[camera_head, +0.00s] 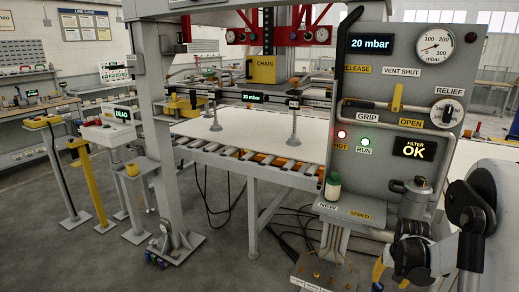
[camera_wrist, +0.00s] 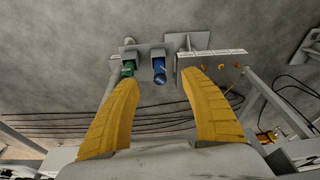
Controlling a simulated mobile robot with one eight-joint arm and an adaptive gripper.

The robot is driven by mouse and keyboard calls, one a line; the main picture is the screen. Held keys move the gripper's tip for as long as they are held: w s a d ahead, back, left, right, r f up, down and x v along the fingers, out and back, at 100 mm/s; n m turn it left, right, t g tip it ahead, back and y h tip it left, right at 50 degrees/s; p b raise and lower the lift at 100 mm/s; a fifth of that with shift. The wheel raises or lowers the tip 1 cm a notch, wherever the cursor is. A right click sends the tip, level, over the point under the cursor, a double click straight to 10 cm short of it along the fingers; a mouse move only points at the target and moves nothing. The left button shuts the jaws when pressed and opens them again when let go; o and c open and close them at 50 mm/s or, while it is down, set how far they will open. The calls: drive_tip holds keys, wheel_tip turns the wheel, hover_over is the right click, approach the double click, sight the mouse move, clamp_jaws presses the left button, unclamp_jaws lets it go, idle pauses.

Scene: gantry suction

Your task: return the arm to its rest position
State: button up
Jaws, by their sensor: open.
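My gripper shows in the wrist view (camera_wrist: 160,78) with its two yellow fingers spread wide apart. It is open, and nothing is held between the fingers. Beyond the fingertips, a green cylinder (camera_wrist: 128,68) and a blue cylinder (camera_wrist: 159,70) show in small grey mounts, apart from the fingers as far as I can tell. In the head view my arm comes in at the lower right, bent, in front of the control panel's lower right side. A yellow finger (camera_head: 378,270) shows low there; the rest of the gripper is mostly hidden or cut off by the frame.
The control panel (camera_head: 372,60), with gauge and valves, stands close to my arm. Its shelf (camera_head: 340,208) holds a green-and-white bottle (camera_head: 333,187). A low plate with knobs (camera_head: 318,276) sits below. A roller conveyor (camera_head: 240,162) stands behind. Floor (camera_head: 80,250) is clear at front left.

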drive_tip(key=s+a+r+n+t, duration=0.1)
drive_tip(key=s+a+r, duration=0.2)
drive_tip(key=a+r, duration=0.5)
drive_tip(key=s+a+r+n+t, duration=0.1)
drive_tip(key=s+a+r, duration=0.3)
drive_tip(key=a+r, duration=0.4)
drive_tip(key=s+a+r+n+t, duration=0.1)
drive_tip(key=s+a+r, duration=0.1)
drive_tip(key=s+a, duration=0.3)
drive_tip(key=s+a+r+n+t+y, duration=0.1)
drive_tip(key=s+a+r, duration=0.2)
drive_tip(key=s, duration=0.6)
drive_tip(key=shift+a+r+n, duration=0.3)
drive_tip(key=shift+a+n, duration=0.1)
drive_tip(key=shift+a, duration=0.5)
